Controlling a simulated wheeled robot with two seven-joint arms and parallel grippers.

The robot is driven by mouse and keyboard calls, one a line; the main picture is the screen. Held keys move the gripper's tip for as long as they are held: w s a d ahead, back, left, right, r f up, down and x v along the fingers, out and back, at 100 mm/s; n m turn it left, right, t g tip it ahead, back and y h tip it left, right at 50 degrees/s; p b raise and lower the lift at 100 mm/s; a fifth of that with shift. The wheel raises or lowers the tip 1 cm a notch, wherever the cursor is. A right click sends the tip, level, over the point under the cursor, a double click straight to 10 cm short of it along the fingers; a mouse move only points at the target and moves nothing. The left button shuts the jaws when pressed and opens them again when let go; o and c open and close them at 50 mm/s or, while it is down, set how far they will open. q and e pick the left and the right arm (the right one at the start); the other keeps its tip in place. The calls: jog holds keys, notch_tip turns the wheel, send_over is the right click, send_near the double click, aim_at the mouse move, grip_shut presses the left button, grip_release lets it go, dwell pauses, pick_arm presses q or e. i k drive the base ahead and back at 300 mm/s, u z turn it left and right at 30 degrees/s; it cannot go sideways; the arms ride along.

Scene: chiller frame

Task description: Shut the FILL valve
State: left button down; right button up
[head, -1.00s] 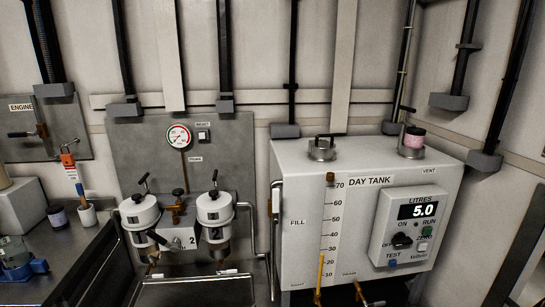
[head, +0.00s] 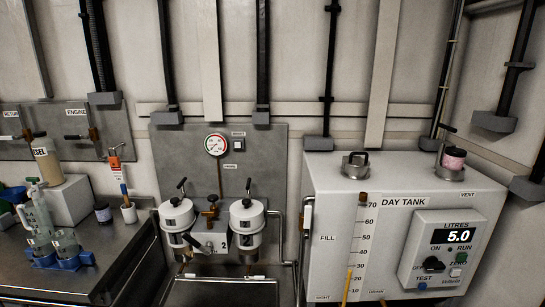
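The white day tank (head: 400,190) stands at the right on the wall side, marked DAY TANK. The FILL label (head: 327,238) is on the left part of its front face. A grey pipe with a pale upright piece (head: 308,215) runs along the tank's left edge beside that label. I cannot tell whether this is the FILL valve's handle or how it is set. The sight scale (head: 358,235) shows a yellow column low down, and the control box display (head: 458,236) reads 5.0. Neither of my grippers is in view.
Two white filter housings (head: 177,217) and (head: 247,217) stand left of the tank above a metal tray (head: 235,291). A round gauge (head: 216,145) is above them. RETURN and ENGINE lever valves (head: 76,137) and a bench with bottles (head: 45,225) are at the left.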

aim_at(308, 212)
jog(key=z, duration=3.4)
jog(key=k, duration=1.3)
jog(key=u, duration=2.15)
